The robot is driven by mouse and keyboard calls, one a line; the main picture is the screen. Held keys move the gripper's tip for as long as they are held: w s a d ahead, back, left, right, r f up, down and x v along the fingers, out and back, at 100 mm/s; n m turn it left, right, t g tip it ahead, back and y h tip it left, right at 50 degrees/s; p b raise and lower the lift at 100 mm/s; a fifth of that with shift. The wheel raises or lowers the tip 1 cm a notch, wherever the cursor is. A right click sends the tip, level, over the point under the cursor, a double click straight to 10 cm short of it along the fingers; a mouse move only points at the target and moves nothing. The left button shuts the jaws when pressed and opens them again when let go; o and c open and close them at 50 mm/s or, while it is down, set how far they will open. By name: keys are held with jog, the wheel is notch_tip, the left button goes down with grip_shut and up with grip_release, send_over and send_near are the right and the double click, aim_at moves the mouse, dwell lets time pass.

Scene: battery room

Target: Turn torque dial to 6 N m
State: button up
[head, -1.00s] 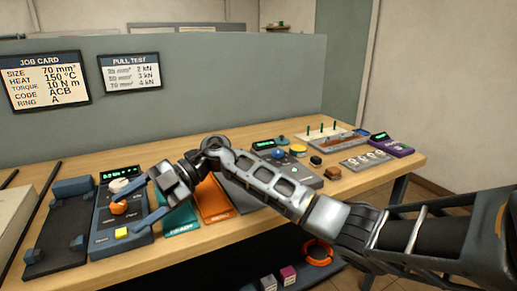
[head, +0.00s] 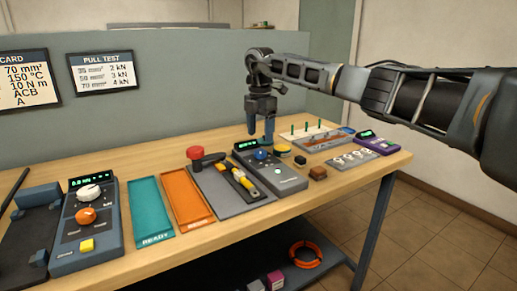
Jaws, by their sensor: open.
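A grey instrument box (head: 290,179) with a small green-lit display (head: 247,145) stands in the middle of the bench. A round blue dial (head: 261,154) is on its top; no torque label is legible, so I cannot confirm it is the torque dial. My gripper (head: 261,138) points down just above and behind the blue dial. Its two fingers are apart and empty, and I cannot tell whether they touch the dial. The display's digits are too small to read. The job card (head: 22,82) on the partition shows torque 10 N m.
At left is a kN tester (head: 60,259) with white and orange knobs. Teal (head: 150,205) and orange (head: 187,195) trays and a red-topped tool (head: 196,153) lie between. A yellow button (head: 283,149), brown block (head: 318,173) and purple device (head: 378,144) sit to the right.

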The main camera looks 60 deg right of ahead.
aim_at(260, 151)
jog(key=shift+f, duration=3.15)
jog(key=c, duration=1.1)
jog(key=shift+o, duration=0.2)
